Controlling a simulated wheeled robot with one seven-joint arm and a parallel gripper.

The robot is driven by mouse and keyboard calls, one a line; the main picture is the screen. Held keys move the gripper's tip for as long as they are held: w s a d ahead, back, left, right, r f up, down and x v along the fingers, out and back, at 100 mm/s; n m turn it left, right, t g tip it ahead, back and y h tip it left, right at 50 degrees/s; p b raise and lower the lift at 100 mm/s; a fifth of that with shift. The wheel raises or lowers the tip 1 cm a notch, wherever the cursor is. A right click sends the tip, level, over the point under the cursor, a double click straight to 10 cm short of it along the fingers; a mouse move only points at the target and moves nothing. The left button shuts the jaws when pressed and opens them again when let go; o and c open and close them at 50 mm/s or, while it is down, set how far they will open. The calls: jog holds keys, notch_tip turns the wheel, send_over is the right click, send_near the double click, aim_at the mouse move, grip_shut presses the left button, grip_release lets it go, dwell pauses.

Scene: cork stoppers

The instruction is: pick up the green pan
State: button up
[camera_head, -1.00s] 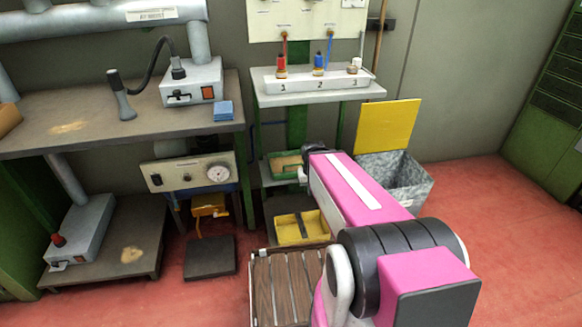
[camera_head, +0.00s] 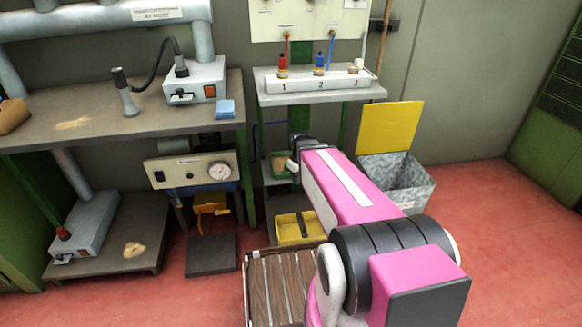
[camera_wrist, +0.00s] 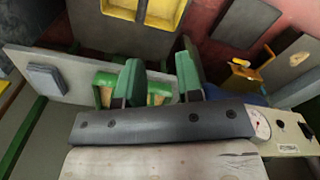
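The green pan (camera_head: 281,179) sits on a shelf under the small white table in the head view. It has a tan inside, and my arm hides its right part. In the wrist view the green pan (camera_wrist: 105,79) shows beside and between the fingers of my gripper (camera_wrist: 160,80). The fingers are apart with a clear gap. One finger overlaps the pan in the picture and the other stands near its right end. I cannot tell whether either touches it. In the head view my gripper is mostly hidden behind my arm.
A yellow tray (camera_head: 279,239) lies lower down, below the pan. A grey bin (camera_head: 408,190) with a raised yellow lid stands to the right. A gauge panel (camera_head: 181,172) is on the left. Bottles stand on a white block (camera_head: 318,83) above. Red floor is clear at right.

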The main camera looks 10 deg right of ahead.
jog(key=w+n, duration=0.4)
jog(key=w, duration=0.2)
jog(key=w+d+n, duration=0.1)
jog(key=w+n, duration=0.3)
jog(key=w, duration=0.1)
jog(key=w+n, duration=0.4)
jog(key=w, duration=0.2)
jog(key=shift+w+d+r, duration=0.15)
jog(key=shift+w+r, duration=0.1)
jog(key=shift+w, duration=0.1)
jog(key=shift+w+n, duration=0.1)
jog(key=shift+n, duration=0.2)
notch_tip(320, 180, down, 5)
jog(key=shift+s+f, duration=0.15)
jog(key=shift+f, duration=1.3)
jog(key=shift+s+f, duration=0.15)
jog(key=shift+f, duration=1.25)
grip_shut()
